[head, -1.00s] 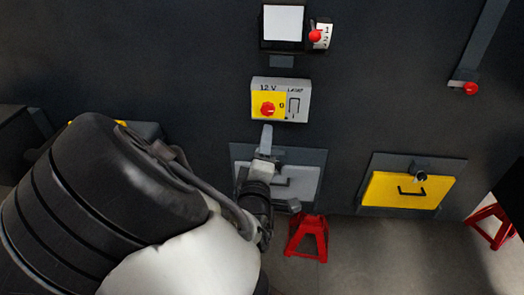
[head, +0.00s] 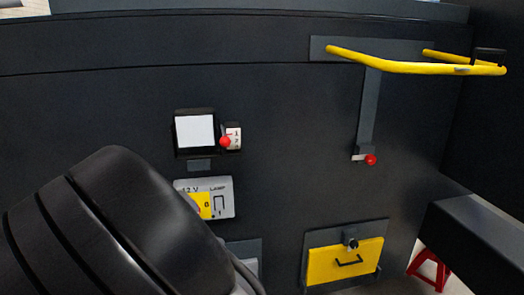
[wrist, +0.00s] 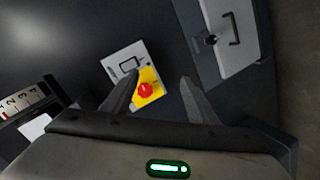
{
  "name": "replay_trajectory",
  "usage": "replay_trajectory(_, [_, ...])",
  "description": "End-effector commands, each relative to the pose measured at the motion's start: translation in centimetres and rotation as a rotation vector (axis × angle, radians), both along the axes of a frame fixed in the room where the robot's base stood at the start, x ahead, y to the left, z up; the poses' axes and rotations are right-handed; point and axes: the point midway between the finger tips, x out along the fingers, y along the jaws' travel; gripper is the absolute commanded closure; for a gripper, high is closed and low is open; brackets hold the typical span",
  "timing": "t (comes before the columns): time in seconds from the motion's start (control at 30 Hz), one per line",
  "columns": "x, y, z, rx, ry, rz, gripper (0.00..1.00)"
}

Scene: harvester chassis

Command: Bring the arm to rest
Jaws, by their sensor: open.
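My gripper (wrist: 152,97) shows in the wrist view with its two fingers spread apart and nothing between them. Beyond the fingertips is the 12 V lamp switch box (wrist: 124,62), a grey and yellow panel with a red knob (wrist: 145,90). The gap between fingers and knob is hard to judge.
Above the switch box is a white screen (head: 195,131) with a red-tipped selector (head: 226,141). To the right are a yellow hatch (head: 345,262), a red-ended lever (head: 370,160) and a protruding yellow rail (head: 410,67). A grey hatch (wrist: 228,35) shows in the wrist view. A red stand (head: 430,270) is lower right.

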Motion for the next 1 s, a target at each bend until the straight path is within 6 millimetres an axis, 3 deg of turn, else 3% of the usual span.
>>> replay_trajectory(0.03, [0.8, -1.8, 1.3, 0.110, 0.111, -0.055, 0.47])
replay_trajectory(0.1, [0.8, -3.4, 2.2, 0.247, 0.263, -0.107, 0.47])
replay_trajectory(0.27, [-0.6, -7.2, 7.0, 0.512, 0.526, -0.196, 0.47])
replay_trajectory(0.47, [-5.1, -14.2, 15.2, 0.708, 0.714, -0.318, 0.47])
replay_trajectory(0.6, [-10.1, -20.2, 19.7, 0.752, 0.768, -0.465, 0.47])
replay_trajectory(0.8, [-16.7, -26.8, 22.7, 0.750, 0.768, -0.710, 0.47])
replay_trajectory(1.0, [-19.4, -28.8, 23.1, 0.741, 0.761, -0.817, 0.47])
